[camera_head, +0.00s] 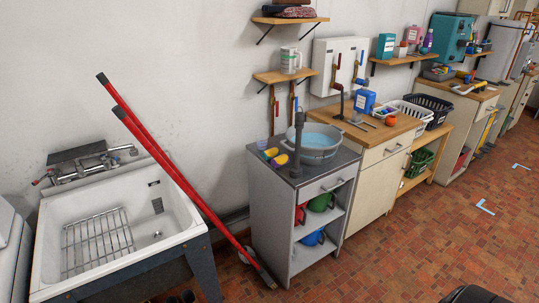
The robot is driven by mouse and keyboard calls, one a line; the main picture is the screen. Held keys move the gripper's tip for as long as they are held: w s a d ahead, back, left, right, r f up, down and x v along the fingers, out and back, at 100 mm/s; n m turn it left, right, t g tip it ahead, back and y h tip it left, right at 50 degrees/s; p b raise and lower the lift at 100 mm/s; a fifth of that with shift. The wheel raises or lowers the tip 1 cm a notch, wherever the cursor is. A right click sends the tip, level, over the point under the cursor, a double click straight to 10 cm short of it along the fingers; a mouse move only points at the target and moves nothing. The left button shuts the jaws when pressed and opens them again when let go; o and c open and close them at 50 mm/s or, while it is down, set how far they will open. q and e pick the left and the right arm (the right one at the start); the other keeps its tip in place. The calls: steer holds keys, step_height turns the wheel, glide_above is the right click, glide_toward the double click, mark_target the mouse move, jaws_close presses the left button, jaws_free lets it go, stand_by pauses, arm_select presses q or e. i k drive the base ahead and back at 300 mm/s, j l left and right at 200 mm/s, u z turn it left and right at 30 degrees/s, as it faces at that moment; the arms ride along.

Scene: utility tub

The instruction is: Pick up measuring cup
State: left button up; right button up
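I cannot tell for sure which thing is the measuring cup. A pale jug with a handle and green marks (290,60) stands upright on the lower wooden wall shelf. A small clear cup (262,142) stands at the back left of the grey cabinet's top. Green (321,202), red (300,215) and blue (313,238) jug-like vessels sit on the cabinet's open shelves, partly hidden by its sides. Neither of my grippers shows in the head view.
A round grey basin of water (318,142) fills much of the cabinet top (290,175). A white utility tub (120,235) with a wire rack stands at the left. Red long handles (180,180) lean across between tub and cabinet. The tiled floor (420,240) at the right is mostly clear.

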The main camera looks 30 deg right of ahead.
mark_target(262, 142)
steer(key=z, duration=1.4)
steer(key=i+l+u, duration=0.15)
steer(key=i+l, duration=0.15)
steer(key=i+l+u, duration=0.15)
steer(key=i+l, duration=0.25)
steer(key=i, duration=0.15)
steer(key=i+l+u, duration=0.15)
steer(key=i+l, duration=0.2)
steer(key=i+l+u, duration=0.15)
steer(key=i+l, duration=0.25)
steer(key=i+l+u, duration=0.15)
steer(key=i+l, duration=0.15)
steer(key=l, duration=0.3)
steer(key=i+l+u, duration=0.15)
steer(key=i+l, duration=0.15)
steer(key=l, duration=0.25)
